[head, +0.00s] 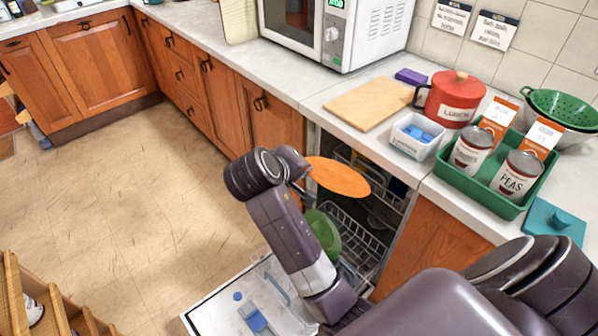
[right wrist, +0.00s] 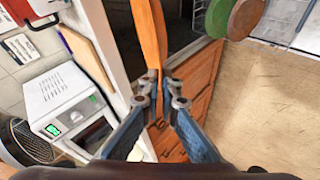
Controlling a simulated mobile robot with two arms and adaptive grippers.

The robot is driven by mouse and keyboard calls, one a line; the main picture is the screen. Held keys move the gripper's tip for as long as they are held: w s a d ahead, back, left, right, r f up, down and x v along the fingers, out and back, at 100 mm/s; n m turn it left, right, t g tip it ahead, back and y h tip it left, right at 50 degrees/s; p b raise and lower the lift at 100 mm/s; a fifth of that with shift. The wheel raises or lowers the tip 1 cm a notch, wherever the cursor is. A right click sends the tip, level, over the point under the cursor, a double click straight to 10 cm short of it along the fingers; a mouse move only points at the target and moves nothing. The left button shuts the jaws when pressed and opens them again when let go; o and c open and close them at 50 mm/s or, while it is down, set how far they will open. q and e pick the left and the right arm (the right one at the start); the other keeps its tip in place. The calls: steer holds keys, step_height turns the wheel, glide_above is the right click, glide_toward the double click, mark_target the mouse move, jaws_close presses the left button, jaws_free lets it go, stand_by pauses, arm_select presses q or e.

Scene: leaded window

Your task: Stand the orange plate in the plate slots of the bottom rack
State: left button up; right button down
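The orange plate (head: 338,178) is held in the air, tilted, in front of the dishwasher opening. My right gripper (head: 302,168) is at its left edge; in the right wrist view the fingers (right wrist: 160,98) pinch the rim of the orange plate (right wrist: 150,35), seen nearly edge-on. The bottom rack (head: 362,240) is below the held plate, partly hidden by my right arm. A green plate (head: 324,236) stands in that rack; it also shows in the right wrist view (right wrist: 217,16), with a brownish disc beside it. The free slots are not clear. My left gripper is out of view.
The open dishwasher door (head: 215,310) lies low, with blue items on it. An upper rack (head: 365,165) sits inside the machine. The counter above holds a cutting board (head: 372,103), a white tub (head: 402,150), a red pot (head: 455,95) and a green tray (head: 463,190).

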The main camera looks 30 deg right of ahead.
steer(key=w+d+f+g+y+b, duration=0.1)
steer(key=d+f+y+b, duration=0.15)
steer(key=f, duration=0.45)
steer(key=w+d+f+m+y+b, duration=0.1)
steer(key=w+d+f+y+b, duration=0.2)
steer(key=f, duration=0.4)
steer(key=d+f+g+y+b, duration=0.1)
steer(key=d+f+y+b, duration=0.1)
steer(key=f+b, duration=0.4)
arm_select(q)
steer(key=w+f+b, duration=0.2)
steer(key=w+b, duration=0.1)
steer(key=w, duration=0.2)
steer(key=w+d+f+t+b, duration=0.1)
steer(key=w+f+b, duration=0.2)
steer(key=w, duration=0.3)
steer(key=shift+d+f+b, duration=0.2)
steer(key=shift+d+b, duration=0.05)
steer(key=shift+b, duration=0.45)
arm_select(e)
steer(key=w+a+f+m+y, duration=0.1)
steer(key=w+a+f+y, duration=0.4)
steer(key=f, duration=0.7)
steer(key=w+a, duration=0.2)
steer(key=a, duration=0.2)
steer(key=shift+w+f, duration=0.25)
steer(key=shift+f, duration=0.15)
